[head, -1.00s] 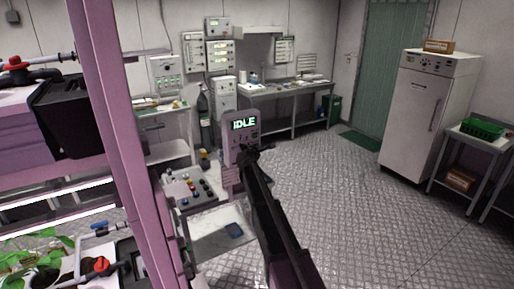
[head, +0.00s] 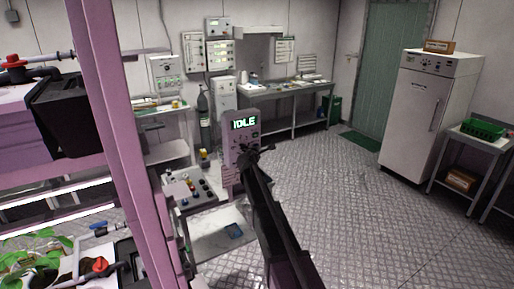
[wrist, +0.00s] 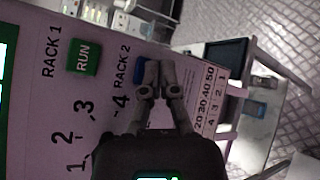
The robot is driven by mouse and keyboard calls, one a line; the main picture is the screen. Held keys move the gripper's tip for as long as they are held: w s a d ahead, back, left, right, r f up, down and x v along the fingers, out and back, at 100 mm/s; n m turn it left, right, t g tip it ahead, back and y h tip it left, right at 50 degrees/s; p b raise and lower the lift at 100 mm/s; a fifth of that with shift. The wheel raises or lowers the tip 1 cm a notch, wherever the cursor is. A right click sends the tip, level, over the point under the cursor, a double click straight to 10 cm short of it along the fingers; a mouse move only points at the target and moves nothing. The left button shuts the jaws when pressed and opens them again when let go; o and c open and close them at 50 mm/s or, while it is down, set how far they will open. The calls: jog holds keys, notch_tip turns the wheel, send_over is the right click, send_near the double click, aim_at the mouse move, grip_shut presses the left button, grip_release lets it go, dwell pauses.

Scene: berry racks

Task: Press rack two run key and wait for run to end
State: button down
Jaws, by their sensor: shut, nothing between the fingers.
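The control box (head: 232,165) stands on a post and its display (head: 244,124) reads IDLE. In the wrist view its panel (wrist: 40,110) fills the left side, turned sideways. A green RUN key (wrist: 83,57) sits beside the words RACK 1. A blue key (wrist: 141,72) sits beside the words RACK 2, partly hidden by my fingers. My gripper (wrist: 160,88) is shut and empty, its fingertips over or right beside the blue key. I cannot tell whether they touch it. In the head view my gripper (head: 256,152) is at the front of the box.
A panel of coloured knobs (head: 190,188) stands left of the box, above a low shelf (head: 215,240). A pink rack post (head: 125,140) rises close on the left. A bench (head: 285,88) and white cabinet (head: 425,110) stand farther back. The floor to the right is open.

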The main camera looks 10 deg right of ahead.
jog(key=s, duration=0.1)
jog(key=s+d, duration=0.1)
jog(key=s, duration=0.2)
jog(key=shift+s+d+f, duration=0.15)
jog(key=shift+d+f, duration=0.05)
jog(key=shift+f, duration=0.1)
dwell(0.7)
jog(key=s+f+m+g+y, duration=0.1)
jog(key=s+f+m+g, duration=0.4)
jog(key=s, duration=0.6)
jog(key=s+f+m+g, duration=0.2)
jog(key=s+f+m, duration=0.2)
jog(key=s+m, duration=0.45)
jog(key=s+a+f+m+g+y, duration=0.1)
jog(key=s+a+m+g+y, duration=0.1)
jog(key=s, duration=0.6)
jog(key=s+a+f+m+g+y, duration=0.1)
jog(key=s+a+f+g+y, duration=0.1)
jog(key=s, duration=0.6)
jog(key=s+a+f+m+g+y, duration=0.1)
jog(key=s+a+f+m+g, duration=0.1)
jog(key=s, duration=0.6)
jog(key=shift+a+f+m+g+y, duration=0.25)
jog(key=shift+a+m+g+y, duration=0.15)
jog(key=shift+a, duration=0.35)
